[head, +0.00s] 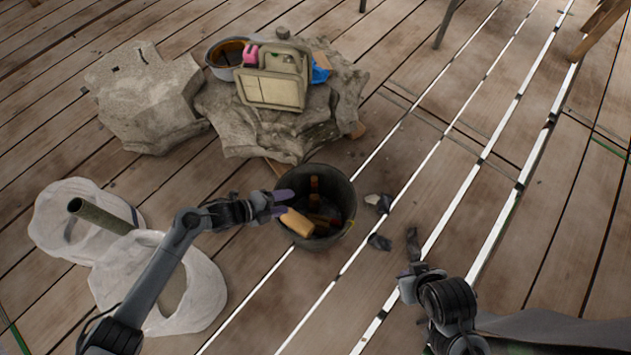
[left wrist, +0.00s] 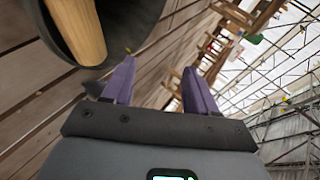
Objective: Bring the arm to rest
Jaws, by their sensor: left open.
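My left gripper (head: 284,202) is at the left rim of a dark bucket (head: 345,188) in the head view. Its purple fingers (left wrist: 155,85) are apart and empty in the left wrist view. The bucket holds several items, among them a tan wooden piece (head: 297,222) leaning at its near left side. That wooden piece also shows in the left wrist view (left wrist: 78,28), beside the fingers and not between them. My right arm's end (head: 412,280) is at the lower right; its fingers are too dark and small to judge.
White sacks (head: 200,290) lie at the lower left, with a tube (head: 100,215) across them. Broken stone blocks (head: 150,95) lie at the back, with a beige tool carrier (head: 272,88) and a pot (head: 226,55) on top. Dark fragments (head: 379,242) lie right of the bucket. The plank floor at right is mostly clear.

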